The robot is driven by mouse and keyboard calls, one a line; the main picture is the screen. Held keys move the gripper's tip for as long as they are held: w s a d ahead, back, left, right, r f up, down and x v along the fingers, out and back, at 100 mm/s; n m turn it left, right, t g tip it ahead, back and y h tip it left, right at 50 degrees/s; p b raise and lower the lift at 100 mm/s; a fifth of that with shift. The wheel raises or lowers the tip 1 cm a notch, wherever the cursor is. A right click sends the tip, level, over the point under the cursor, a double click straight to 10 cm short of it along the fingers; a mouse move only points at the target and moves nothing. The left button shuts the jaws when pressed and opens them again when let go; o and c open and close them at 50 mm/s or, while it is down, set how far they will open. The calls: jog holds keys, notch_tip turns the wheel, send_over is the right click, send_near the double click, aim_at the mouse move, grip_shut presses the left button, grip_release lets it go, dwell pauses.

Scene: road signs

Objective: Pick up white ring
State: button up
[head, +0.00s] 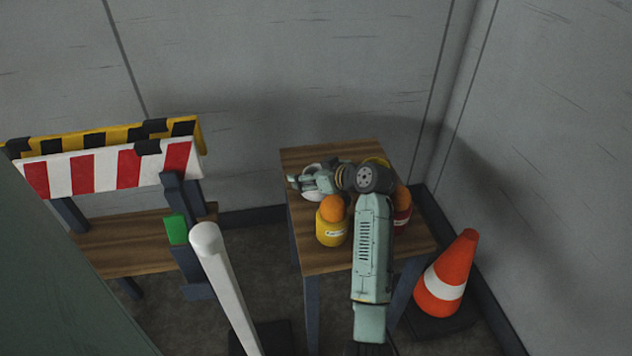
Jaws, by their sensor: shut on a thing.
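The white ring (310,193) lies at the left part of the small wooden table's top, partly covered by my gripper. My gripper (298,183) reaches in from the right, low over the table, with its fingers at the ring. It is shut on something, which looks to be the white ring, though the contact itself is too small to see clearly. My arm hides part of the table's middle and right side.
On the wooden table (310,158) stand a yellow can (332,228) with an orange ball (333,207), a red can (403,215) with another orange ball (402,195), and a yellow thing (378,161) behind my arm. A traffic cone (446,275), striped barriers (100,172) and a white post (228,280) stand around.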

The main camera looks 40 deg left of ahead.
jog(key=shift+f, duration=0.1)
notch_tip(320, 180, up, 10)
jog(key=shift+r+b, duration=0.1)
jog(key=shift+b, duration=0.6)
jog(key=shift+c, duration=0.7)
jog(key=shift+r, duration=0.1)
